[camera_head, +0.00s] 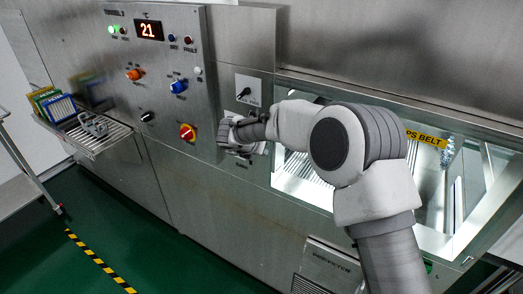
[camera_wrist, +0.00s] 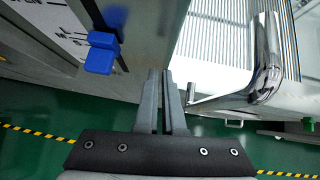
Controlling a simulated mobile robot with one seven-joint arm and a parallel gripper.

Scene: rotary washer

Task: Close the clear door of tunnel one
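The tunnel opening (camera_head: 300,170) is a bright, metal-framed window in the steel housing, right of the control panel, partly hidden by my arm. I cannot clearly make out the clear door or how far it stands open. In the wrist view, a shiny bent metal bar, perhaps a handle (camera_wrist: 268,62), stands right of my fingers beside a bright ribbed surface (camera_wrist: 212,35). My gripper (camera_wrist: 164,72) has its two fingers almost together, with nothing seen between them. In the head view, my gripper (camera_head: 229,136) is close to the housing, left of the opening.
The control panel (camera_head: 165,55) has a red "21" display (camera_head: 149,30), knobs and a red-yellow switch (camera_head: 187,133). A blue knob (camera_wrist: 101,54) is close to my fingers at left. A wire shelf (camera_head: 95,135) holds coloured items. Green floor (camera_head: 130,240) is open in front.

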